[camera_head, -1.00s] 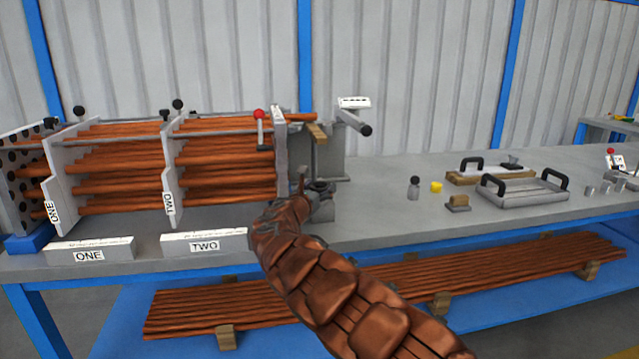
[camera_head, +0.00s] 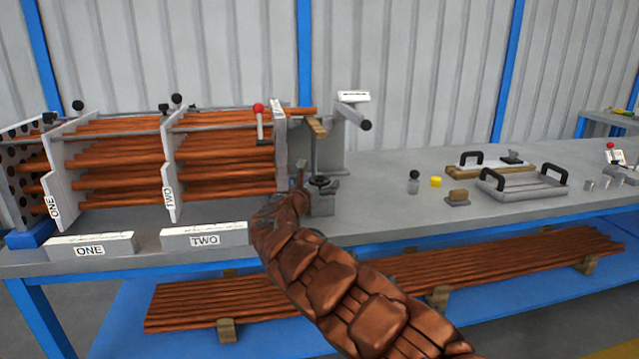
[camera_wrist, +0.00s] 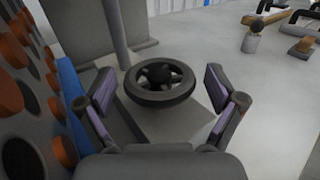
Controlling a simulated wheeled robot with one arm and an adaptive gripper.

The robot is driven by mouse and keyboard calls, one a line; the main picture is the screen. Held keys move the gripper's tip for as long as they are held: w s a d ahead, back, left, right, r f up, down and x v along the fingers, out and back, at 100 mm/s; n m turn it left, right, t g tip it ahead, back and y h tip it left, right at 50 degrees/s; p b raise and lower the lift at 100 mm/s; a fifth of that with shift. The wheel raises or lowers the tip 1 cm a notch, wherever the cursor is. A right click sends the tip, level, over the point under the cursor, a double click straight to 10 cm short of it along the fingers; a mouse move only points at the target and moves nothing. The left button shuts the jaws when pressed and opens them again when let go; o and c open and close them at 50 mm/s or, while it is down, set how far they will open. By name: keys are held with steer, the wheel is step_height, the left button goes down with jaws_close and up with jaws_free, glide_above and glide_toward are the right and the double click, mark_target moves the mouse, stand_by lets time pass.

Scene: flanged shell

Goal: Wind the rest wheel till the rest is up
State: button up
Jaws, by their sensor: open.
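The rest wheel (camera_wrist: 159,84) is a small dark spoked handwheel lying flat, with a dark hub. In the wrist view it lies between and just beyond the fingertips of my gripper (camera_wrist: 163,98), which is open; the fingers appear apart from the rim. The wheel also shows in the head view (camera_head: 322,181), just right of my gripper (camera_head: 303,177). A thin grey post (camera_head: 313,155) rises behind the wheel. The wooden-topped rest (camera_head: 317,127) is at its top, near the end of a protruding copper tube. I cannot tell whether they touch.
The tube bundle with its end plate (camera_head: 281,145) stands close left of my gripper. A grey bracket with a black-ended handle (camera_head: 365,125) stands behind the wheel. Blocks and a handled tray (camera_head: 522,190) lie farther right. Bare bench lies between.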

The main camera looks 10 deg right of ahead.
mark_target(320, 179)
step_height(320, 179, up, 10)
stand_by(0.7)
